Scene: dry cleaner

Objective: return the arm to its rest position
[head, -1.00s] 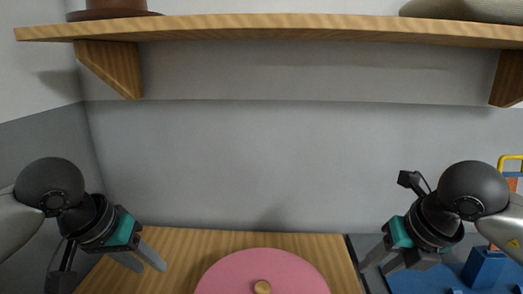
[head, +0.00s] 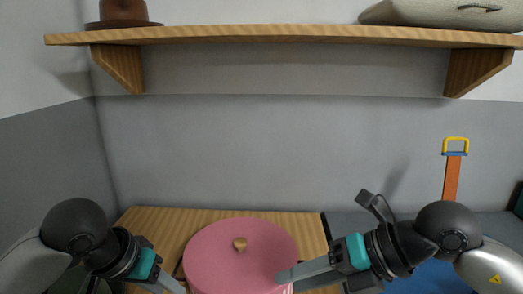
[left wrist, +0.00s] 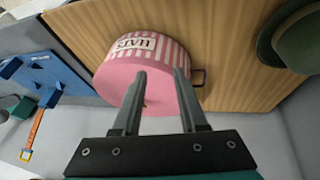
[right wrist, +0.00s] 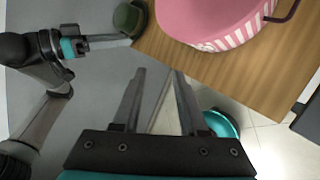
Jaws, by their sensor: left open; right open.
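My right gripper (head: 284,277) is open and empty, its fingers pointing left in front of the right edge of the round pink hat box (head: 230,262) in the head view. I cannot tell whether they touch it. The right wrist view shows its open fingers (right wrist: 158,88) over the table's edge and floor, with the box (right wrist: 205,20) beyond. My left gripper (head: 172,286) is at the bottom left of the head view. In the left wrist view its fingers (left wrist: 158,90) are apart, with the striped box (left wrist: 140,60) behind them and nothing visibly held.
The box stands on a wooden table (head: 150,222). A dark green hat (left wrist: 292,38) lies on the table. A teal bowl (right wrist: 222,123) is below the table's edge.

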